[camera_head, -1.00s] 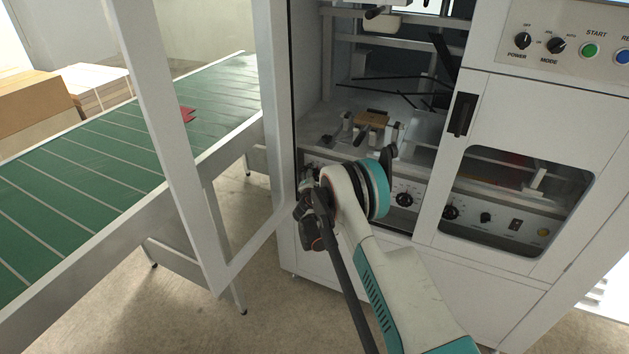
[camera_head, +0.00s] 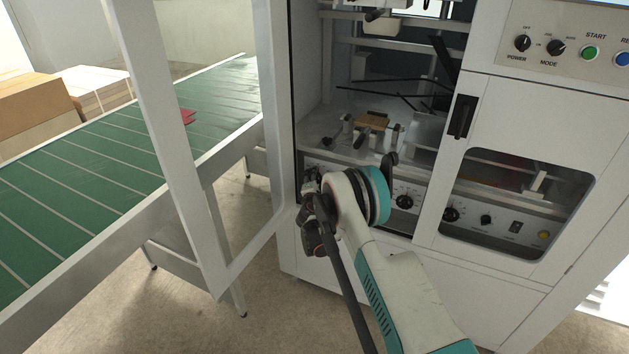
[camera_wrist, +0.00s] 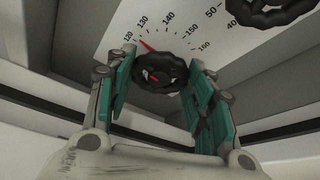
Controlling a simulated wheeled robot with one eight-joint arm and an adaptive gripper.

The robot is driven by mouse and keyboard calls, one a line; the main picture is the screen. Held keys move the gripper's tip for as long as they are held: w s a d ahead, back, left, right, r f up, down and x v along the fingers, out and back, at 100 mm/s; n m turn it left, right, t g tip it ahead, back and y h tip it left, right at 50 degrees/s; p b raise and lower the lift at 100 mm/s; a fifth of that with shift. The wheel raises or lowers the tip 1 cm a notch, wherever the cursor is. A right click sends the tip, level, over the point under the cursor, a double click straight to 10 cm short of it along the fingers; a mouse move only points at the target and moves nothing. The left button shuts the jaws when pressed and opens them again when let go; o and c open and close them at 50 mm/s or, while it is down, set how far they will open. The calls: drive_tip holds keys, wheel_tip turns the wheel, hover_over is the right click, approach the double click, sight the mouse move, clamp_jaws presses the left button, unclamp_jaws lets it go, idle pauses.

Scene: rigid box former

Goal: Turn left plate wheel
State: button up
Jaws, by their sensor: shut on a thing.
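The left plate wheel (camera_wrist: 161,73) is a small black lobed handwheel between my gripper's (camera_wrist: 160,88) two teal-padded fingers in the wrist view. The fingers are shut on its sides. A white dial plate (camera_wrist: 120,38) behind it carries numbers from 120 to 160, with a red pointer (camera_wrist: 147,45) near the low end, between 120 and 130. In the head view my gripper (camera_head: 311,188) is at the left end of the machine's lower panel, and my arm and gripper hide the wheel.
A second black handwheel (camera_wrist: 268,12) is close by at the upper right in the wrist view. The open door frame (camera_head: 190,160) and green conveyor (camera_head: 85,185) stand left of my arm. More knobs (camera_head: 404,201) line the panel to the right.

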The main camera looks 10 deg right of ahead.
drive_tip(key=shift+d+f+m+t, duration=0.1)
drive_tip(key=shift+m+t, duration=0.4)
drive_tip(key=shift+m, duration=0.5)
drive_tip(key=o, duration=1.1)
drive_tip(key=shift+c, duration=0.2)
drive_tip(key=shift+s, duration=0.1)
drive_tip(key=f+v, duration=0.1)
drive_tip(key=v, duration=1)
drive_tip(key=shift+s+r, duration=0.45)
drive_tip(key=shift+r, duration=0.1)
